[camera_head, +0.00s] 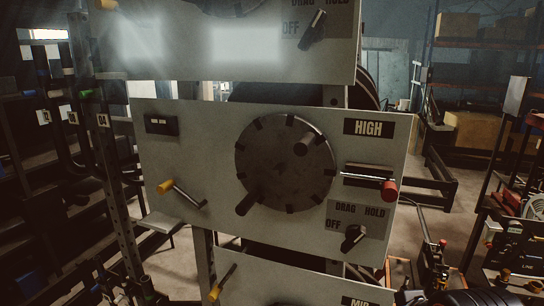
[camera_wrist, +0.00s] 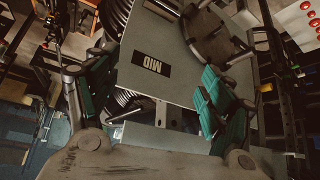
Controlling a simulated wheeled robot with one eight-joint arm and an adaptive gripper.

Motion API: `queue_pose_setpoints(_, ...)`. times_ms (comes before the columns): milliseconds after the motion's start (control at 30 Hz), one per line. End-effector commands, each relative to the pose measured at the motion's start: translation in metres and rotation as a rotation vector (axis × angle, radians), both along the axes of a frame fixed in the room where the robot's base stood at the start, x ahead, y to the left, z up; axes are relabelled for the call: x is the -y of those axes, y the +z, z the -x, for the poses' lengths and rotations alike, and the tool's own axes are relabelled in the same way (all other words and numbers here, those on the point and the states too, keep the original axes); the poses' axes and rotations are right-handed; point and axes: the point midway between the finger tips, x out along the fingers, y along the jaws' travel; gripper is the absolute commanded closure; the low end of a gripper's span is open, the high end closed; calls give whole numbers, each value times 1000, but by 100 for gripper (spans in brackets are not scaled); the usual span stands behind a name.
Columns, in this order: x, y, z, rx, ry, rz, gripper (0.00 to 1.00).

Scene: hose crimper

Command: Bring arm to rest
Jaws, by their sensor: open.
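My gripper (camera_wrist: 155,92) is open in the wrist view, its green-padded fingers wide apart at left and right. Nothing is seen held between them. The grey panel marked MID (camera_wrist: 152,64) appears upside down beyond and between the fingers; whether a finger touches it I cannot tell. In the head view my gripper cannot be clearly made out.
The grey HIGH panel (camera_head: 224,120) fills the head view's middle, with a round dial (camera_head: 285,163), a red-knobbed handle (camera_head: 389,191), a yellow-tipped lever (camera_head: 181,194) and a DRAG/HOLD switch (camera_head: 353,238). Shelving with boxes (camera_head: 474,135) stands at right. Some floor shows between.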

Motion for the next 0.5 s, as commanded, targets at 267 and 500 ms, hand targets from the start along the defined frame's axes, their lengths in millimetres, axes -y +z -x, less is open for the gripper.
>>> queue_pose_setpoints(267, 0, -86, 0, 0, 0, 0, 25)
queue_pose_setpoints(500, 0, -149, 0, 0, 0, 0, 25)
